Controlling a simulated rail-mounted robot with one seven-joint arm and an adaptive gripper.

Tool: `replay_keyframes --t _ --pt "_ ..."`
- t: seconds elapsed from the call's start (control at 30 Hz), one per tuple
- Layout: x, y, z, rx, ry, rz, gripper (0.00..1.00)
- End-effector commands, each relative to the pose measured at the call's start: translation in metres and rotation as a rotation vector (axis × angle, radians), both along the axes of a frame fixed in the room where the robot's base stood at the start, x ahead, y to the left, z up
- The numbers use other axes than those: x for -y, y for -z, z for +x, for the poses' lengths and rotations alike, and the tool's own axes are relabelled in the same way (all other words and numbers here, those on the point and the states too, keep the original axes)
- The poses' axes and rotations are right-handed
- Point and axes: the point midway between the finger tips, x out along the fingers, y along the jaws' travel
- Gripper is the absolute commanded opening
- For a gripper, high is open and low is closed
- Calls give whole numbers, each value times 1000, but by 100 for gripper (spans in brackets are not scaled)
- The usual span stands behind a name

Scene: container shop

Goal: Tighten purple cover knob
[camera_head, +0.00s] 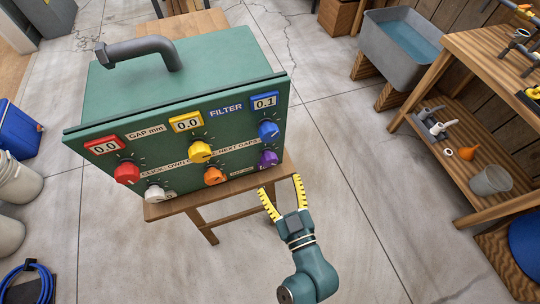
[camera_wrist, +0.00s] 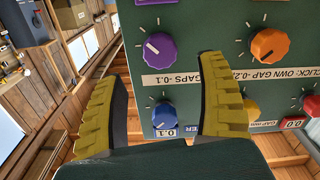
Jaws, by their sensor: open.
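The purple knob (camera_head: 269,158) sits at the lower right of the green box's front panel (camera_head: 228,137), below the blue knob (camera_head: 268,130). In the wrist view the purple knob (camera_wrist: 160,48) shows between and beyond my fingertips, with a white pointer mark on it. My gripper (camera_head: 281,182) has yellow ridged fingers spread apart, in front of the panel's lower right corner. It is open and empty in the wrist view (camera_wrist: 160,75), apart from the knob. The blue knob (camera_wrist: 164,115) also shows between the fingers there.
Red (camera_head: 127,173), white (camera_head: 153,193), yellow (camera_head: 200,151) and orange (camera_head: 214,176) knobs share the panel. Displays read 0.0, 0.0 and 0.1. The box stands on a wooden stool (camera_head: 228,197). A wooden workbench (camera_head: 490,62) is at the right, with open floor between.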

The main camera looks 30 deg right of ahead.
Motion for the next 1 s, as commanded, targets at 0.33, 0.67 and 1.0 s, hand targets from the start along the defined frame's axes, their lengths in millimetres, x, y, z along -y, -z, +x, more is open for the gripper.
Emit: replay_keyframes --t 0.33,0.67,1.0 --pt "7 0 66 1 0 0 73" --pt "8 1 72 0 0 0 73" --pt "8 1 72 0 0 0 12"
